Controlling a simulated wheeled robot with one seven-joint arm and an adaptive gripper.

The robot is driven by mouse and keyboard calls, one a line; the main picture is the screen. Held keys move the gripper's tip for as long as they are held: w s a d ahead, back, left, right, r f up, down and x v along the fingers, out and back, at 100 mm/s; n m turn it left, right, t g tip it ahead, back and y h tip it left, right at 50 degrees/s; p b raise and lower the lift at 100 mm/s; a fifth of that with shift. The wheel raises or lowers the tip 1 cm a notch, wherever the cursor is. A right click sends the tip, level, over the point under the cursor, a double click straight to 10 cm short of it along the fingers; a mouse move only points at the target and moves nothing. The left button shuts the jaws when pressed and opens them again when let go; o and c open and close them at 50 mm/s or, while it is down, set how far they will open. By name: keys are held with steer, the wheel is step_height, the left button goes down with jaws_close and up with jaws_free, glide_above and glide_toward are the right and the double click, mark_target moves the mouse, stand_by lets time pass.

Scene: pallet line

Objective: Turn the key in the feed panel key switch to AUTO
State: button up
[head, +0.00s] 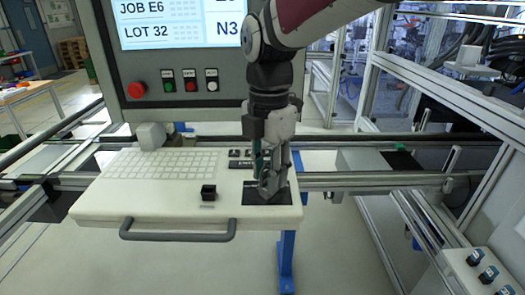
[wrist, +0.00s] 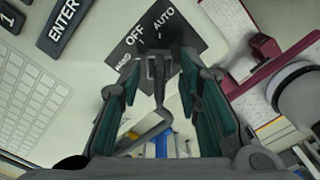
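The feed panel key switch sits on a dark label plate (head: 252,197) at the right end of the white console. In the wrist view the plate (wrist: 138,50) reads OFF and AUTO, with a third word to the left that is hard to read. A grey key (wrist: 157,68) stands at the plate's lower edge, between the fingertips. My gripper (head: 268,182) points down, low over the plate, and hides the key in the head view. In the wrist view its teal-padded fingers (wrist: 160,80) are apart, with a gap either side of the key. The key's exact angle is unclear.
Behind stands a panel with a screen (head: 180,22) and a red button (head: 136,90). Metal rails (head: 385,180) run to the right.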

jaws_close()
steer(key=m+p, duration=0.1)
steer(key=m, duration=0.3)
steer(key=shift+s+p, duration=0.1)
steer(key=shift+p, duration=0.2)
steer(key=m+p, duration=0.1)
steer(key=m, duration=0.3)
steer(key=shift+m, duration=0.4)
steer(key=shift+m+p, duration=0.35)
steer(key=shift+m, duration=0.25)
